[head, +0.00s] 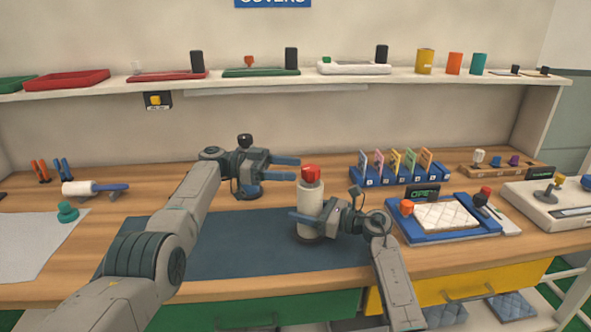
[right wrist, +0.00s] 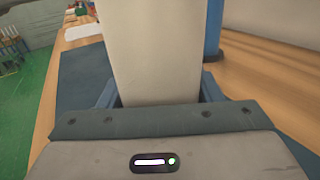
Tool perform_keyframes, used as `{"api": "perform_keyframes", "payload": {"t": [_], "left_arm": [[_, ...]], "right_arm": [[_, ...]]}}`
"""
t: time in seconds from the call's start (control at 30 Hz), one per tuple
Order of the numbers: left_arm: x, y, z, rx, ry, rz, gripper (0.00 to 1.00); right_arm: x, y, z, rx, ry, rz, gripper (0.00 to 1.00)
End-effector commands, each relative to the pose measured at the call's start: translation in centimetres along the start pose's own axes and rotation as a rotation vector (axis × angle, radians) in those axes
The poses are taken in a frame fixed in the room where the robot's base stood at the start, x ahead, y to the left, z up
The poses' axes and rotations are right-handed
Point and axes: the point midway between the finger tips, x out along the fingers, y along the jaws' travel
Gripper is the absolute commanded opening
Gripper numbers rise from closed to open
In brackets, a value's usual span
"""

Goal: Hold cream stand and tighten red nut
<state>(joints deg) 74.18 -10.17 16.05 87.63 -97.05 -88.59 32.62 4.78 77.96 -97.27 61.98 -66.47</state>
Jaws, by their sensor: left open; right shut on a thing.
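The cream stand (head: 311,192) is an upright pale cylinder on a dark base at the right part of the dark blue mat (head: 230,245). The red nut (head: 311,173) sits on its top. My right gripper (head: 298,217) is shut around the lower part of the stand. In the right wrist view the stand's cream body (right wrist: 155,50) fills the space between the blue fingers. My left gripper (head: 298,168) is open and empty, its fingers just left of the nut and about level with it. The nut is out of the right wrist view.
A blue rack of coloured cards (head: 400,179) and a blue tray with a quilted white pad (head: 447,217) stand to the right. A green knob (head: 67,211) and a white roller (head: 80,188) lie at left. The mat's front left is clear.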

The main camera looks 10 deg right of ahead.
Motion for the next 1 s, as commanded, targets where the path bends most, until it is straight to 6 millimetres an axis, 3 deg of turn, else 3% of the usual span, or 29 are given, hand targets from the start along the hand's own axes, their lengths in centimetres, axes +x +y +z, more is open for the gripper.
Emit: {"api": "perform_keyframes", "payload": {"t": [0.27, 0.43, 1.0], "left_arm": [[0.0, 0.0, 0.0, -0.01, 0.0, -0.001, 0.58], [-0.2, -0.1, 0.2, -0.123, -0.003, -0.015, 0.58], [-1.8, -0.1, 0.8, -1.033, 0.045, -0.125, 0.58]], "right_arm": [[0.0, 0.0, 0.3, -0.003, -0.004, 0.0, 0.04], [0.0, 0.0, 0.3, -0.003, -0.004, 0.0, 0.04], [0.0, 0.0, 0.3, -0.003, -0.004, 0.0, 0.04]]}}
